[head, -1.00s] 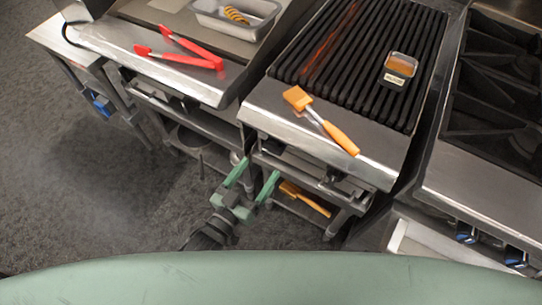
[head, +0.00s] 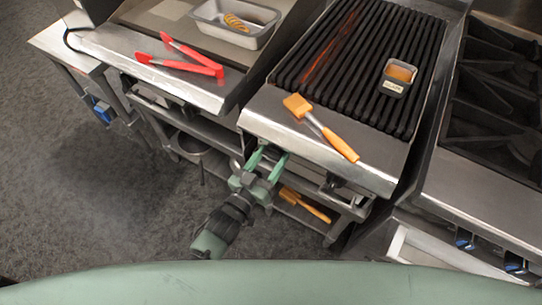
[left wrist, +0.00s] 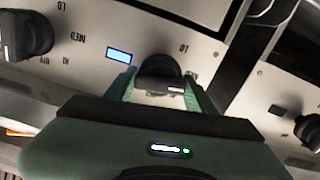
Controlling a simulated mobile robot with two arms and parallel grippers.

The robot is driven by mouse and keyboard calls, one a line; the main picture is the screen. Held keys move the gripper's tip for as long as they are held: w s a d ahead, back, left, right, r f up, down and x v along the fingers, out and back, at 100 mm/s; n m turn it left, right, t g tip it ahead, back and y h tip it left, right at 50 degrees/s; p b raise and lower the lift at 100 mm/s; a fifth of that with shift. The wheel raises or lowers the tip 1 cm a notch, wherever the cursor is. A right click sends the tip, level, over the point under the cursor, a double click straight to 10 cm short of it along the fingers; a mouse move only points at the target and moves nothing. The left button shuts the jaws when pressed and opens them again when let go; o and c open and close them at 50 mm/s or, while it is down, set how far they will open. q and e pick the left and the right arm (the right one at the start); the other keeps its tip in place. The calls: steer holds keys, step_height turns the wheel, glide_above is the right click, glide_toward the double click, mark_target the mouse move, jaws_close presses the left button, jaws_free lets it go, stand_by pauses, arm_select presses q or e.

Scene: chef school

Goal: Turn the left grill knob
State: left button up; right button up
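The grill (head: 345,150) with its black grate stands in the middle of the head view. My left gripper (head: 268,160) is at the left part of the grill's front, below the steel ledge. In the left wrist view a black knob (left wrist: 158,73) sits between the two green fingers of the gripper (left wrist: 160,92). The fingers are apart, one on each side of the knob; whether they touch it I cannot tell. Another black knob (left wrist: 28,35) is at the left of that view, on the same panel. My right gripper is not in view.
A brush (head: 322,128) lies across the grill ledge, and a small container (head: 398,75) stands on the grate. Red tongs (head: 182,60) and a metal tray (head: 236,24) are on the left counter. Another orange-handled tool (head: 305,205) lies on the shelf below. A stove (head: 490,110) stands at right.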

arm_select(q)
steer(key=c, duration=0.6)
steer(key=m, duration=0.4)
steer(key=shift+m, duration=0.4)
steer(key=m, duration=0.4)
steer(key=shift+m, duration=0.3)
steer(key=m, duration=0.5)
steer(key=shift+b, duration=0.4)
steer(key=m+b, duration=0.1)
steer(key=m, duration=0.4)
steer(key=shift+m+b, duration=0.3)
steer(key=shift+m, duration=0.1)
